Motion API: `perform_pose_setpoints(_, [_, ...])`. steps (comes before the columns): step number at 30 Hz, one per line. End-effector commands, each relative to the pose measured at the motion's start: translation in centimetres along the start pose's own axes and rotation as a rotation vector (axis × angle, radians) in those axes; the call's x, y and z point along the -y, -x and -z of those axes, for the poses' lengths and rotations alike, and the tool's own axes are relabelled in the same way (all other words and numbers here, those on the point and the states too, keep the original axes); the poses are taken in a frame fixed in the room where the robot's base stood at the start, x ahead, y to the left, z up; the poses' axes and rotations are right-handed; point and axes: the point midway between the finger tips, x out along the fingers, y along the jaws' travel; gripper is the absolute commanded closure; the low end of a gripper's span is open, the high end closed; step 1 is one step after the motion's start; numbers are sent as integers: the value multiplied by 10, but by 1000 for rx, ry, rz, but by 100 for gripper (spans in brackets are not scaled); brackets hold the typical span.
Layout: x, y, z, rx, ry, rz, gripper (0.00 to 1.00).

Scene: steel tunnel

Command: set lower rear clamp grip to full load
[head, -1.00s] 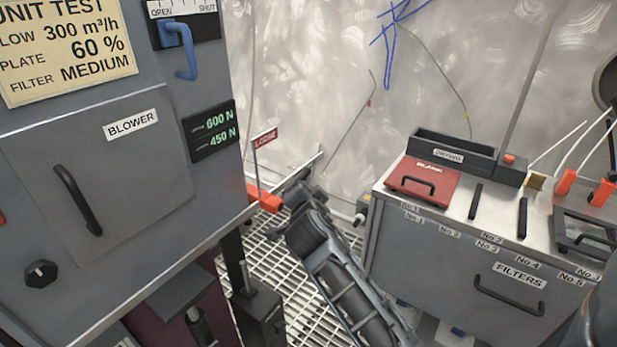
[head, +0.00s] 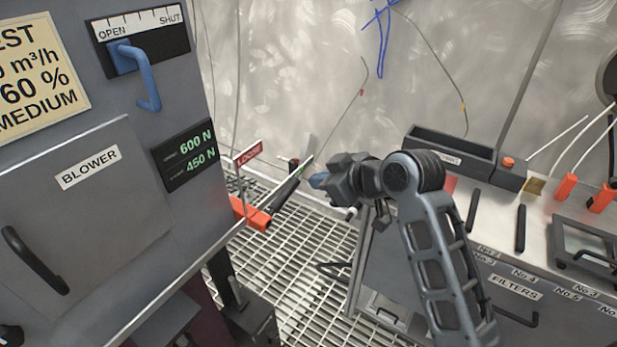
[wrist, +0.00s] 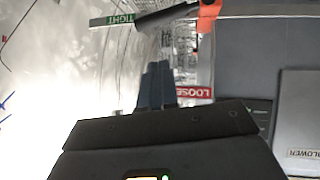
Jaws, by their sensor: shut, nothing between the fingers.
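A clamp with an orange body (head: 250,213) sits at the lower right edge of the grey cabinet. Its dark lever (head: 287,188) points away from the cabinet, up and right. A red LOOSE label (head: 248,153) stands by it. In the wrist view the lever (wrist: 168,17) runs from the orange part (wrist: 207,16) towards a green TIGHT label (wrist: 112,19); the LOOSE label (wrist: 194,92) is below. My gripper (head: 318,180) is shut and empty, right of the lever's outer end, seemingly apart from it. Its blue fingers also show in the wrist view (wrist: 157,84). A display (head: 185,155) reads 600 N above 450 N.
The cabinet has a BLOWER door (head: 85,215) and a blue handle (head: 147,80) near OPEN. A FILTERS bench (head: 520,290) stands right, close behind my arm. Grating floor (head: 290,270) lies between them. A curved metal wall closes the back.

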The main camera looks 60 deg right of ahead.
Motion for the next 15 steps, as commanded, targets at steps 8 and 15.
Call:
perform_pose_setpoints(8, [13,6,12,-40,139,65,100])
perform_pose_setpoints(15, [15,-28,13,-40,138,66,100])
